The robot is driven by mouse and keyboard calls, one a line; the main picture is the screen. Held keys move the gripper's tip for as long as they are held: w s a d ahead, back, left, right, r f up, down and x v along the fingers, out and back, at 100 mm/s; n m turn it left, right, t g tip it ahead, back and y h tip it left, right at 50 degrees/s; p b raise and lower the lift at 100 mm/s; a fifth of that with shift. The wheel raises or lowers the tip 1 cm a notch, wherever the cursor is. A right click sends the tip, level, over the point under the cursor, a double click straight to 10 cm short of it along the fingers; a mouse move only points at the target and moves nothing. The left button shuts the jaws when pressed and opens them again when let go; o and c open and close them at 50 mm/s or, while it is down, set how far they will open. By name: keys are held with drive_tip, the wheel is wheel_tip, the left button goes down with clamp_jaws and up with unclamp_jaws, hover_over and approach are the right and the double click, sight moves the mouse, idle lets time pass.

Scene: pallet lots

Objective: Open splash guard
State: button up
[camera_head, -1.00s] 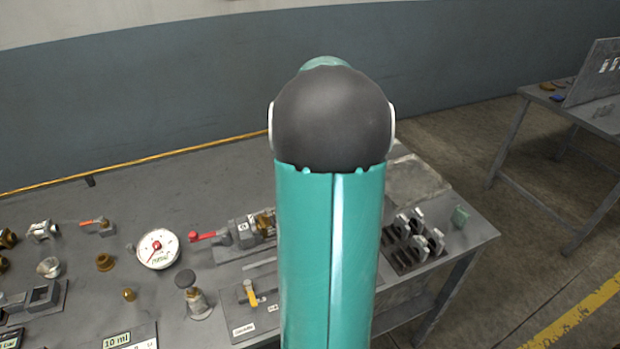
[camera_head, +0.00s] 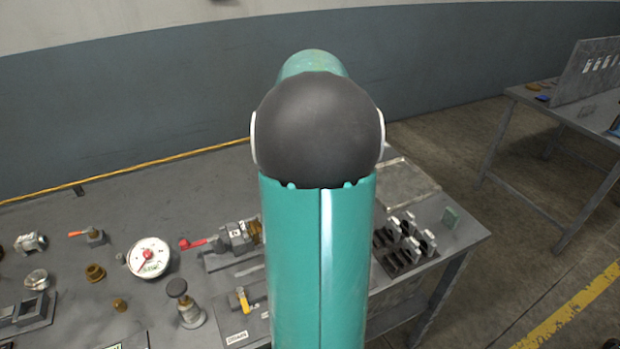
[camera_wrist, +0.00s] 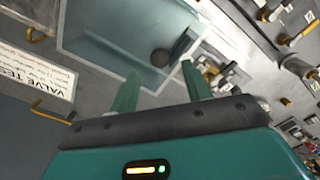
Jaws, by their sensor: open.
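A clear, teal-tinted panel with a pale edge, which looks like the splash guard (camera_wrist: 105,38), fills the upper middle of the wrist view. In the head view my arm hides the gripper. A pale framed rectangle (camera_head: 405,183) right of the arm may be part of the guard.
The grey bench holds a white gauge (camera_head: 148,258), a red-handled valve (camera_head: 200,243), a yellow-handled valve (camera_head: 243,300) and a dark slotted rack (camera_head: 405,247). A valve-test sign (camera_wrist: 38,75) lies left in the wrist view. Another table (camera_head: 560,110) stands at right.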

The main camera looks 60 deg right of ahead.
wheel_tip(320, 180, up, 10)
drive_tip(key=shift+f, duration=0.25)
idle(0.5)
drive_tip(key=w+a+r+t+h, duration=0.1)
drive_tip(key=w+a, duration=0.2)
drive_tip(key=a, duration=0.7)
drive_tip(key=w+a+r+t, duration=0.1)
drive_tip(key=w+a, duration=0.3)
drive_tip(key=a, duration=0.7)
drive_tip(key=s+a+f+m+t, duration=0.1)
drive_tip(key=s+a+f, duration=0.2)
drive_tip(key=a, duration=0.8)
drive_tip(key=s+a+f+m+t+y, duration=0.1)
drive_tip(key=s+a+f+t, duration=0.1)
drive_tip(key=a, duration=0.9)
drive_tip(key=shift+s+f+t, duration=0.3)
drive_tip(key=shift+s+f, duration=0.15)
drive_tip(key=shift+s, duration=0.5)
